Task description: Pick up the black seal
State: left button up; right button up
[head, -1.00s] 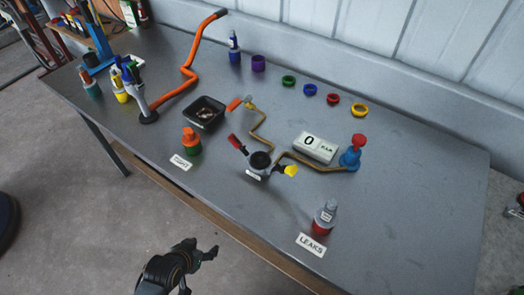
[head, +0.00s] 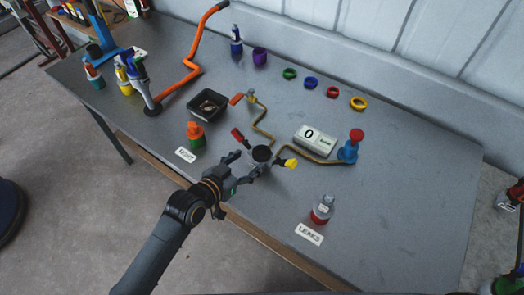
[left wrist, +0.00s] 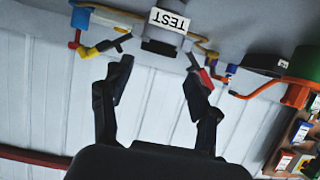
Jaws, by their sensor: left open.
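I cannot pick out a separate black seal for certain. The small test vessel (head: 261,154) has a dark round top, with a red handle (head: 238,135) and a yellow handle (head: 290,163) at its sides. My left gripper (head: 243,163) is open and empty, at the near left side of the vessel. In the left wrist view its two spread fingers (left wrist: 157,78) point towards the vessel. My right gripper is not in view.
Green (head: 290,74), blue (head: 311,83), red (head: 333,92) and yellow (head: 358,103) rings lie at the back. A black tray (head: 193,109) holds small items. A display (head: 314,139) reading 0, bent pipes and bottles stand around.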

aim_at(265, 150)
pick_arm(q)
jog(key=shift+p+x, duration=0.8)
jog(key=shift+x, duration=1.9)
jog(key=shift+s+d+f, duration=0.1)
jog(key=shift+s+f, duration=0.05)
jog(key=c, duration=0.6)
